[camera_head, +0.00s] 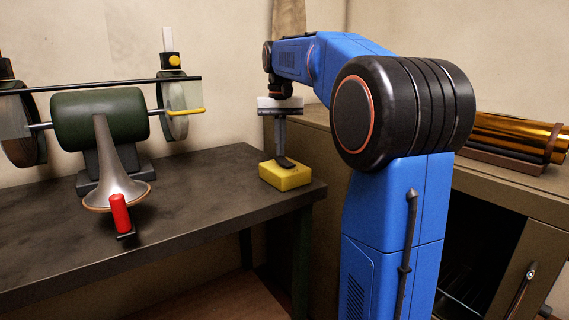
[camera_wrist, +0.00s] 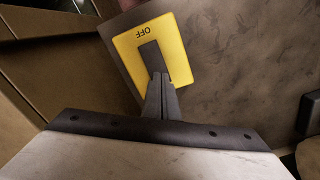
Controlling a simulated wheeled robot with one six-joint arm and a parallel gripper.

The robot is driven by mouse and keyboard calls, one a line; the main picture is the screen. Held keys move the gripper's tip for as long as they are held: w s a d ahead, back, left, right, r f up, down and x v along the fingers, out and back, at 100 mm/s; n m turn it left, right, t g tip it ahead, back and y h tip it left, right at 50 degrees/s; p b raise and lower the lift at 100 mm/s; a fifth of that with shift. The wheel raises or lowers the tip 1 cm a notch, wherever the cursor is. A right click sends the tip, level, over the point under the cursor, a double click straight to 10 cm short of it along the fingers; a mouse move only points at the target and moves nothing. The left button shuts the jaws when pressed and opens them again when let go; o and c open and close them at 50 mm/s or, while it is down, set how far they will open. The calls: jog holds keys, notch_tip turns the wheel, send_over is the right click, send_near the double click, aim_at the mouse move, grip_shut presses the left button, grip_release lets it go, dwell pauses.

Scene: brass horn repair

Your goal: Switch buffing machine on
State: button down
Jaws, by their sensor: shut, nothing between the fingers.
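The buffing machine (camera_head: 98,118) has a dark green motor body and stands on the dark bench at the left, with a wheel on each side. A yellow switch box (camera_head: 287,178) sits at the bench's right front corner. In the wrist view the yellow box (camera_wrist: 128,45) shows the word OFF at its far end and a dark rocker in its middle. My gripper (camera_head: 284,160) is shut and empty, pointing down at the rocker. Its fingertips (camera_wrist: 160,82) cover the rocker's near part in the wrist view. I cannot tell whether they touch it.
A metal horn bell (camera_head: 120,185) with a red handle (camera_head: 120,212) stands in front of the machine. The bench top (camera_head: 200,190) between machine and box is clear. A brown cabinet (camera_head: 490,200) stands at the right, with a brass tube (camera_head: 515,135) in a rack on top.

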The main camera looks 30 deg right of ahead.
jog(key=shift+f, duration=0.35)
dwell(0.3)
jog(key=shift+r, duration=3.5)
jog(key=s+a+f+n+t, duration=0.1)
jog(key=s+a+f+n, duration=0.1)
jog(key=s+a+f, duration=0.3)
jog(key=s+a+f+n+t, duration=0.1)
jog(key=s+a+f, duration=0.4)
jog(key=s+f, duration=0.9)
jog(key=s+a+f+n+t, duration=0.2)
jog(key=s+a+f, duration=0.3)
jog(key=s+f, duration=0.4)
jog(key=shift+s+a+f+n+t, duration=0.3)
jog(key=shift+s+a+f+t, duration=0.1)
jog(key=shift+s, duration=0.7)
